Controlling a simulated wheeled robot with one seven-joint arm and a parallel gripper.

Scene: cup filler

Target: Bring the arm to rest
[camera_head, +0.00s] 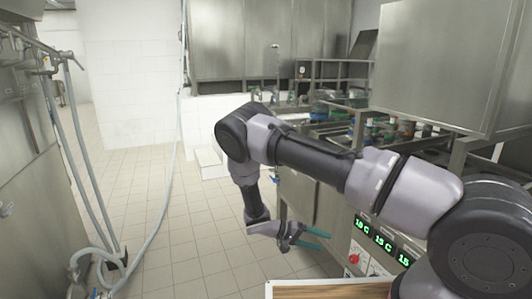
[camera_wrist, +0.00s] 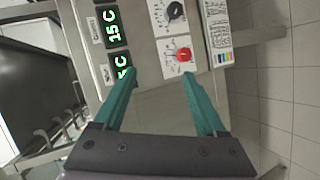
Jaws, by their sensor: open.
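My arm reaches across the head view from the right, bends at the elbow and hangs down at its far end. My gripper (camera_head: 322,240) is at its lower end, with green fingers pointing right toward the front of the metal unit. In the wrist view my gripper (camera_wrist: 162,80) is open, its two green fingers apart with nothing between them. The unit's control panel lies ahead of the fingertips, with a red knob (camera_wrist: 183,54) and a black knob (camera_wrist: 175,10). I cannot tell the exact gap between fingertips and panel.
Green "15 C" displays (camera_head: 383,241) sit on the unit's front. A wooden-topped surface (camera_head: 325,290) is at the bottom edge. Hoses (camera_head: 85,160) hang at the left, one trailing on the floor. The tiled floor (camera_head: 165,225) left of my arm is mostly clear. A steel cabinet (camera_head: 440,65) hangs upper right.

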